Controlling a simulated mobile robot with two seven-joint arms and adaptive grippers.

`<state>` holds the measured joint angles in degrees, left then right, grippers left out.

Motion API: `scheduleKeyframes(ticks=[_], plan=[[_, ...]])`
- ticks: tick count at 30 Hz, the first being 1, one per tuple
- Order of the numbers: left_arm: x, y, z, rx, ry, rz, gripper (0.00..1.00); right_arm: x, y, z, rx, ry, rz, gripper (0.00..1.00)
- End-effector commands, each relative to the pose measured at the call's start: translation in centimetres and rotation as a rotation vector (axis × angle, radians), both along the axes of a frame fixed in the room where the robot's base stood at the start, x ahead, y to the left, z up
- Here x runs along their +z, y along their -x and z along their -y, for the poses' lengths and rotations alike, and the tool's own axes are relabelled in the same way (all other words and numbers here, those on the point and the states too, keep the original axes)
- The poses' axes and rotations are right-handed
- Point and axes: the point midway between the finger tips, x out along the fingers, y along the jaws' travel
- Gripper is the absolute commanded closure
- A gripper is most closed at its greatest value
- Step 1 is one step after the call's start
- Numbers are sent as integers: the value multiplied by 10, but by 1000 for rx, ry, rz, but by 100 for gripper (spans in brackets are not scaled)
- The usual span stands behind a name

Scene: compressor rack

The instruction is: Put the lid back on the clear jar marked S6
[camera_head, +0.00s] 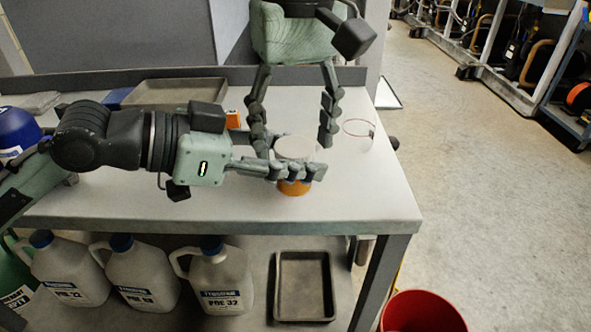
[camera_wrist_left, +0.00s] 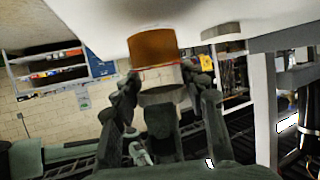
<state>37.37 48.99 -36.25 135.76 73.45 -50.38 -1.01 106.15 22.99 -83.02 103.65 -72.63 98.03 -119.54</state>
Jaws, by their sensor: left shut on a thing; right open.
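The clear jar (camera_head: 293,187) stands on the bench, amber in its lower part; it also shows in the left wrist view (camera_wrist_left: 152,47). My left gripper (camera_head: 300,171) is shut on its side. A pale grey disc (camera_head: 295,147) that looks like a lid is at the jar's top, also in the left wrist view (camera_wrist_left: 163,96). Whether it is fully seated I cannot tell. My right gripper (camera_head: 293,147) is open from above, its fingers on either side of the disc. Any touch is unclear. The S6 mark is not readable.
A shallow tray (camera_head: 176,92) and an orange item (camera_head: 233,119) are at the back. Jugs (camera_head: 221,276) and a dark tray (camera_head: 304,286) are below. A red bucket (camera_head: 422,313) stands at front right.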

Motion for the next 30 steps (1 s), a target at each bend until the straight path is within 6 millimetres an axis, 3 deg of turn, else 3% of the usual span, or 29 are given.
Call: scheduleKeyframes(ticks=[3,15,19,25,30], plan=[[-2,0,0,0,-4,-4,100,0,0,0,0,0,0,40],[-2,0,0,0,-4,-4,100,0,0,0,-1,1,0,90],[-2,0,0,0,-4,-4,100,0,0,1,-45,2,-1,92],[-2,0,0,0,-4,-4,100,-1,-1,1,-270,0,-4,92],[-2,0,0,0,-4,-4,100,0,-1,1,-298,1,-4,92]])
